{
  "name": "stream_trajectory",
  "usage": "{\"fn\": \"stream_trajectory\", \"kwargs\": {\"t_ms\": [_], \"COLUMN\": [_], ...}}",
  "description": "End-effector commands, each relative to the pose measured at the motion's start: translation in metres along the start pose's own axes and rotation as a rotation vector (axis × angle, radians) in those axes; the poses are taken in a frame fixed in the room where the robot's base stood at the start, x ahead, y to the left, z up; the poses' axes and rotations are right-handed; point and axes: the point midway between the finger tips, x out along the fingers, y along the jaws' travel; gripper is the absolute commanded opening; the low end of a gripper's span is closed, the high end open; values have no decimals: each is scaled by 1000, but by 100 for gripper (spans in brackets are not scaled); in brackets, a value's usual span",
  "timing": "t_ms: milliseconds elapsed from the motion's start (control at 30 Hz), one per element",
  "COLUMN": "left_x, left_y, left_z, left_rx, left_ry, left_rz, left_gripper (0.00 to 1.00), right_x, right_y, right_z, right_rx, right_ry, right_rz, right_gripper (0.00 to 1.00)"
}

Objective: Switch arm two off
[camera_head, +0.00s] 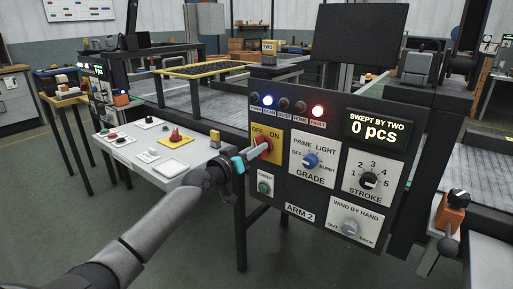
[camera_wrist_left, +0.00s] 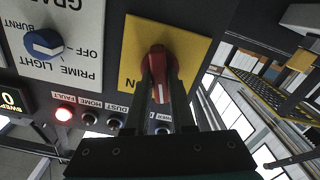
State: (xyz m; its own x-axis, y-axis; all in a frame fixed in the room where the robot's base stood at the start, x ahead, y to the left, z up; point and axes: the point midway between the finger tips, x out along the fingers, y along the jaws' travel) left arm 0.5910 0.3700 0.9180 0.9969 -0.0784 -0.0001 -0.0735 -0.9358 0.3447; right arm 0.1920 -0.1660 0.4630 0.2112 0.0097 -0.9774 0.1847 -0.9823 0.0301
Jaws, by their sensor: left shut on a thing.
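The ARM 2 panel (camera_head: 298,208) faces me, with a yellow OFF/ON plate (camera_head: 276,153) bearing a red rotary switch (camera_head: 265,143). My left gripper (camera_head: 249,155) reaches in from the lower left and is shut on the red switch. In the left wrist view, the gripper's two dark fingers (camera_wrist_left: 165,98) lie on either side of the red handle (camera_wrist_left: 158,62). That view is upside down; the handle's white line runs toward the lamps. The OFF label is hidden there, and I cannot tell exactly which label it points to. My right gripper is out of view.
The panel also bears a blue GRADE knob (camera_head: 310,160), a black STROKE knob (camera_head: 370,180), a grey wind knob (camera_head: 349,227) and a green sweep button (camera_head: 264,187). The blue SCAN and red FAULT (camera_head: 317,111) lamps are lit. A grey console (camera_head: 150,165) stands left.

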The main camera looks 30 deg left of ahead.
Motion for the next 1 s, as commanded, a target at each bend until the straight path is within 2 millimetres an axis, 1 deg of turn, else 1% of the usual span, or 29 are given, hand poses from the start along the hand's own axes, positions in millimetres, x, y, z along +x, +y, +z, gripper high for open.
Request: {"fn": "stream_trajectory", "kwargs": {"t_ms": [200, 500, 733, 1000], "left_x": [0, 0, 0, 0], "left_y": [0, -1, -1, -1], "left_z": [0, 0, 0, 0], "left_rx": [-188, -366, -434, -453], "left_ry": [-1, 1, 0, 0], "left_rz": [-1, 0, 0, 0], "left_gripper": [0, 0, 0, 0], "right_x": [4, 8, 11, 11], "right_y": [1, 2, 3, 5], "right_z": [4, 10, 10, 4], "right_rx": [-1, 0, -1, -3], "right_ry": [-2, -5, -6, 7], "right_rz": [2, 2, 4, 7], "right_gripper": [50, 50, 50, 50]}}
